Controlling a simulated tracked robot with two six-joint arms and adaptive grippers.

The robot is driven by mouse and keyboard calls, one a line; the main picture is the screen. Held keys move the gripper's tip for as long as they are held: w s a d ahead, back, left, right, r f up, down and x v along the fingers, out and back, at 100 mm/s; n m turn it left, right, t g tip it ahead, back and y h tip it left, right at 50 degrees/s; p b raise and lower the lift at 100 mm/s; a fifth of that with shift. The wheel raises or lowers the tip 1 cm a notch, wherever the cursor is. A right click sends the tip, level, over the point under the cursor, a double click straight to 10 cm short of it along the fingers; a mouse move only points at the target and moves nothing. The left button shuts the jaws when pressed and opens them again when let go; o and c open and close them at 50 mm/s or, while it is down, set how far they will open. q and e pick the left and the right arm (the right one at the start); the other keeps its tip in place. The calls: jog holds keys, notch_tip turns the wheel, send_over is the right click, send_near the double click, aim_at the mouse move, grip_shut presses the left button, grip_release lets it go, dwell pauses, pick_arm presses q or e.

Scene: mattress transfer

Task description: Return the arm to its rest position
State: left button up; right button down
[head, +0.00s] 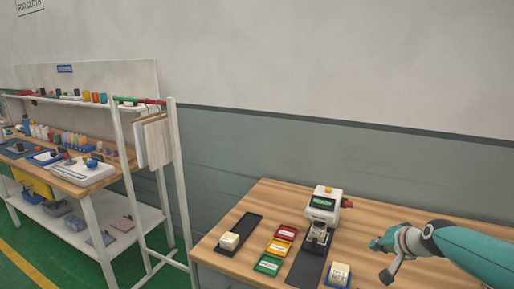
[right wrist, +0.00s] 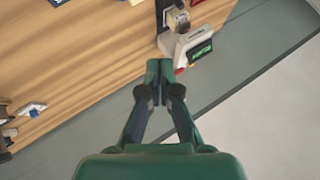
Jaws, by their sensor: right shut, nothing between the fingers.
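My right arm comes in from the right edge of the head view. Its gripper (head: 382,245) is teal and hangs above the wooden table (head: 410,218), to the right of the white machine. In the right wrist view the same gripper (right wrist: 159,68) has its two fingers together with nothing between them. The white machine (head: 323,205) with a green display stands at the table's back; it also shows in the right wrist view (right wrist: 190,45) beyond the fingertips. My left gripper is not in view.
A black tray (head: 245,222) with a pale block (head: 229,241), small red, yellow and green trays (head: 268,265), and a blue tray with another pale block (head: 340,273) lie on the table. A white rack (head: 175,170) and cluttered workbench (head: 85,178) stand at left.

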jog(key=s+a+f+n+g+y, duration=0.15)
jog(key=s+a+f, duration=0.25)
jog(key=f, duration=0.5)
jog(key=s+a+f+g, duration=0.3)
jog(key=s+a+f, duration=0.15)
jog(key=f, duration=0.45)
jog(key=s+a+f+g+y, duration=0.15)
jog(key=s+a+f, duration=0.25)
jog(key=f, duration=0.5)
jog(key=s+a+f+n, duration=0.1)
jog(key=s+a+f, duration=0.1)
jog(key=s, duration=0.5)
jog(key=s+a+f+n+g, duration=0.1)
jog(key=s+a+f, duration=0.2)
jog(key=s, duration=0.5)
jog(key=s+a+f+n+g, duration=0.1)
jog(key=s+a+f, duration=0.1)
jog(key=s+f, duration=0.2)
jog(key=shift+s+a+h, duration=0.25)
jog(key=shift+s+h, duration=0.05)
jog(key=shift+s, duration=1.4)
jog(key=shift+n, duration=0.25)
